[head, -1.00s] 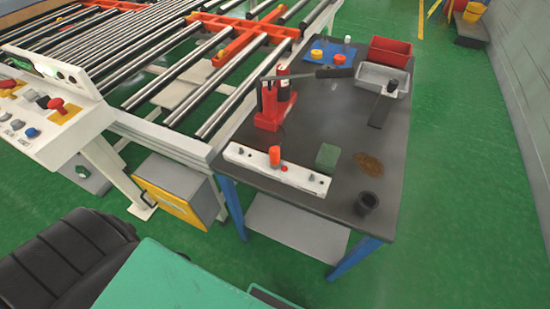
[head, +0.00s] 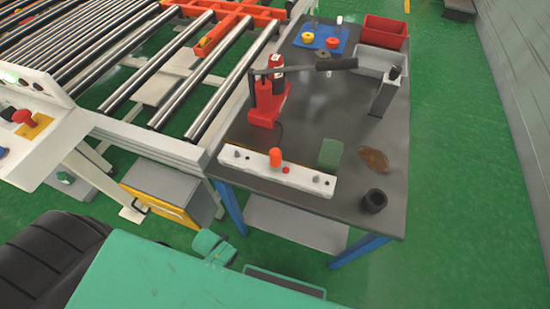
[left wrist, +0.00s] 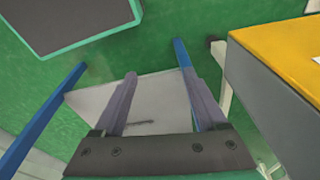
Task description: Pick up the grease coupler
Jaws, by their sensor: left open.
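I cannot tell for certain which small thing is the grease coupler. A small dark fitting (head: 322,63) lies on the workbench (head: 318,118) beside the blue mat (head: 321,35). A red hand pump (head: 268,97) with a black lever stands on the bench's left side. In the left wrist view, my left gripper (left wrist: 162,90) is open and empty. It is below bench-top height, over the bench's pale lower shelf (left wrist: 85,98). My right gripper is out of view.
A white bar (head: 300,178) with an orange knob lies along the bench's front. A black cup (head: 373,201), green pad (head: 330,153), red bin (head: 385,32) and grey bin (head: 373,62) are also there. A yellow-fronted box (head: 166,192) stands left. Green floor at right is clear.

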